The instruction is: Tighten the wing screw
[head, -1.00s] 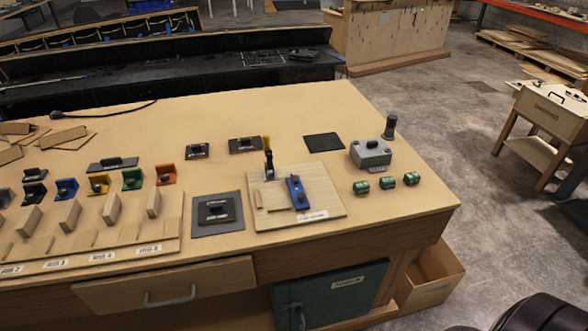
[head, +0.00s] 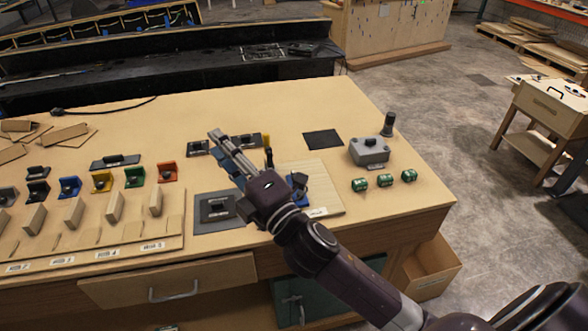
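A wooden board (head: 326,175) lies near the front right of the workbench. It carries a blue part (head: 299,180) with a dark knob and an upright clamp with a yellow handle (head: 266,141). I cannot tell for certain which small piece is the wing screw; the dark knob on the blue part is partly behind my arm. My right gripper (head: 222,146) reaches over the left side of the board, its fingers pointing up and left. No object shows between the fingers, but their gap is unclear. My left gripper is out of view.
A grey box (head: 369,150) with a knob, a dark cylinder (head: 388,124) and green cylinders (head: 384,180) stand right of the board. A dark pad with a black block (head: 217,207) lies to the left. Coloured brackets (head: 134,176) stand farther left.

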